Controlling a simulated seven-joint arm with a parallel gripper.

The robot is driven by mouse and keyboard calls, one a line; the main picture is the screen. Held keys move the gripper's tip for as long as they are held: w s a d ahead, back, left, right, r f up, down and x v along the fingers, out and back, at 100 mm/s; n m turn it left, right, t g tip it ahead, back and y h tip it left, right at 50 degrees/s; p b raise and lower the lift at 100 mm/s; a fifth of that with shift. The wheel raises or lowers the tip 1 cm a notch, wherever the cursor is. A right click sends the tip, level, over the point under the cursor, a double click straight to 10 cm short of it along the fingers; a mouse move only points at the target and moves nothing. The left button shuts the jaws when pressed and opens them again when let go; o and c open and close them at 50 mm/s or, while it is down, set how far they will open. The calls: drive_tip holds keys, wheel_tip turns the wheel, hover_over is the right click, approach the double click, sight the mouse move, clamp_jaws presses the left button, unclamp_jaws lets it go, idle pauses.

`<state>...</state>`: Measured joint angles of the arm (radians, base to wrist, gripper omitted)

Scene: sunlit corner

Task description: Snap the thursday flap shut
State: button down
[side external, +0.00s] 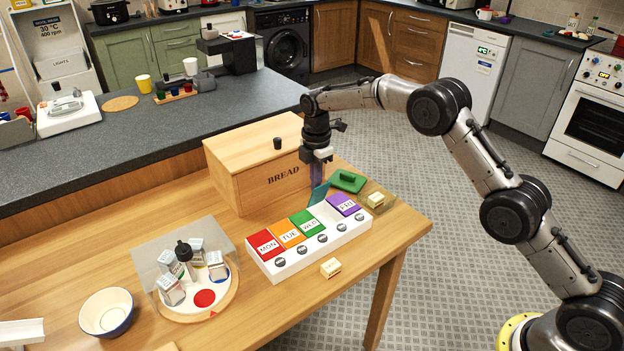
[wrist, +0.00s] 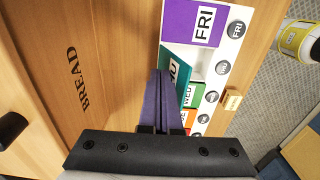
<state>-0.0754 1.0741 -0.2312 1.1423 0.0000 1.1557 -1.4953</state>
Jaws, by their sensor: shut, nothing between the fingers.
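The white pill organiser (side external: 300,258) lies on the wooden table with day-labelled flaps. The teal Thursday flap (side external: 320,193) stands up, tilted open between the green WED flap (side external: 308,222) and the purple FRI flap (side external: 344,204), both lying flat. In the wrist view the teal flap (wrist: 177,68) shows part of its label. My gripper (side external: 316,188) points down with its purple-grey fingers together and empty. In the wrist view the fingertips (wrist: 161,74) sit beside the teal flap, on its bread-bin side. I cannot tell whether they touch it.
The wooden bread bin (side external: 235,185) stands close behind the organiser. A green lid (side external: 348,180) and a dish with a butter block (side external: 376,199) are to its right. Another butter-like block (side external: 331,267) lies in front. A spice turntable (side external: 205,303) stands at left.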

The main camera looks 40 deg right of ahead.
drive_tip(key=shift+s, duration=0.4)
drive_tip(key=shift+s+f, duration=0.35)
drive_tip(key=shift+s, duration=0.55)
drive_tip(key=shift+s+f, duration=0.3)
drive_tip(key=shift+s, duration=0.55)
drive_tip(key=shift+s+f, duration=0.75)
drive_tip(key=shift+f, duration=0.45)
drive_tip(key=shift+r, duration=0.15)
